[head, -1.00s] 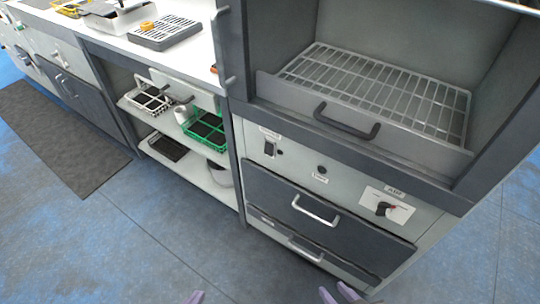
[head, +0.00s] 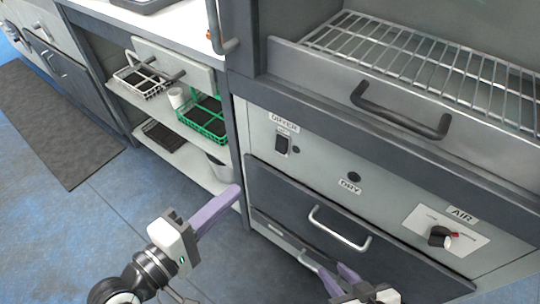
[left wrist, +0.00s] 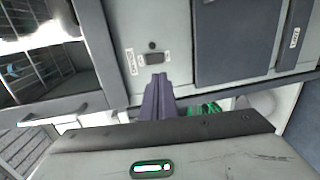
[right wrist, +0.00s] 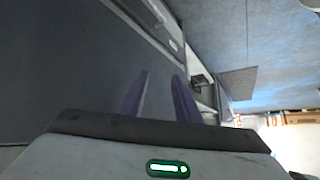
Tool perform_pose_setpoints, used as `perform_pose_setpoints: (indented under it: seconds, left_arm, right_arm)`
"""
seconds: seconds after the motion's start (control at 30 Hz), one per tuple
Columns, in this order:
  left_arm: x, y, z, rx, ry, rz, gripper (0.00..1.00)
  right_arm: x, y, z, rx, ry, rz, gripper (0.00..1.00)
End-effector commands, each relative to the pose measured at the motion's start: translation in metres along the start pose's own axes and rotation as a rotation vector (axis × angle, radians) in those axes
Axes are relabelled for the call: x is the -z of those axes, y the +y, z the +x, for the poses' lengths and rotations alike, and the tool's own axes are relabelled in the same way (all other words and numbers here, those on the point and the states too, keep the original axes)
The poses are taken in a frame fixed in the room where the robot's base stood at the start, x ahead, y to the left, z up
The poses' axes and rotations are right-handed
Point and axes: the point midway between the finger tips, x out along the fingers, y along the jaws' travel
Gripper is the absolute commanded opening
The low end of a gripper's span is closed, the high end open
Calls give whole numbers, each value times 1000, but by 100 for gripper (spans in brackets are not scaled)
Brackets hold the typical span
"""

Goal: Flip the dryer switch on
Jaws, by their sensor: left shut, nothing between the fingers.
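The dryer switch (head: 281,144) is a dark rocker under a "DRYER" label on the grey panel at the upper left of the cabinet front. It also shows in the left wrist view (left wrist: 153,58), just beyond the fingertips. My left gripper (head: 238,190) is shut and empty, with purple fingers together. In the head view it is below and left of the switch, apart from it. My right gripper (head: 340,274) is open and empty, low in front of the drawers. Its fingers show apart in the right wrist view (right wrist: 160,80).
A dry button (head: 354,177) and an air knob (head: 439,237) are on the same panel. Drawer handles (head: 339,228) stick out below, and a large handle (head: 400,110) above. Open shelves hold a green basket (head: 203,125) and a white basket (head: 140,82).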

Motion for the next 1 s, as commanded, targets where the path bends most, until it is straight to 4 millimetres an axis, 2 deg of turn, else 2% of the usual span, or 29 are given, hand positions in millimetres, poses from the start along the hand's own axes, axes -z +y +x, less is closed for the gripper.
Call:
perform_pose_setpoints:
  seconds: [0.27,0.37,0.8,1.0]
  left_arm:
    - [1,0,9,0,3,2,0]
    - [1,0,23,-2,4,3,0]
    - [1,-2,113,0,2,3,0]
    - [1,-2,135,3,2,4,0]
  right_arm:
    - [0,0,0,0,0,1,30]
    - [-1,0,1,0,0,1,30]
    - [-5,0,7,3,12,13,30]
    - [-3,-1,6,5,22,18,30]
